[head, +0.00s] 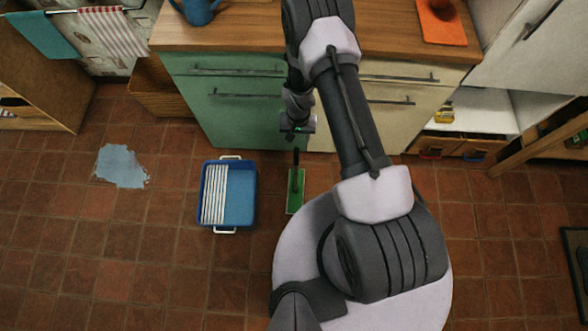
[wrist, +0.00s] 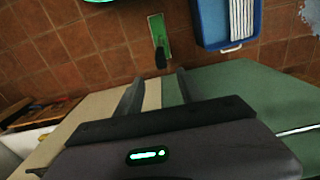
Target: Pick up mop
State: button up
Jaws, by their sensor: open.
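The mop has a flat green head (head: 295,192) with a short dark handle (head: 296,158), and it is on the tiled floor just right of a blue tray. In the wrist view the green head (wrist: 158,30) and dark handle (wrist: 161,58) show beyond my fingertips. My gripper (wrist: 157,82) is open, with nothing between its two fingers. In the head view my gripper (head: 297,130) hangs in front of the cabinets, on the counter side of the mop handle. It appears apart from the mop. The fingers are hard to make out there.
The blue tray (head: 240,195) with a white ribbed insert (head: 214,194) stands left of the mop. A pale blue puddle (head: 121,167) lies farther left. Green cabinets (head: 225,100) and a wooden counter (head: 230,35) stand behind. The floor between tray and puddle is clear.

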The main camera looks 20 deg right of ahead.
aim_at(297, 149)
notch_tip(297, 149, down, 10)
jog(key=b, duration=0.3)
jog(key=shift+a+r, duration=0.1)
jog(key=shift+r, duration=0.1)
jog(key=f+b, duration=0.2)
jog(key=f, duration=0.1)
jog(key=f+b, duration=0.1)
jog(key=f, duration=0.1)
jog(key=shift+s+a+f, duration=0.1)
jog(key=shift+s+a, duration=0.05)
jog(key=shift+s, duration=0.1)
grip_shut()
jog(key=shift+r, duration=0.2)
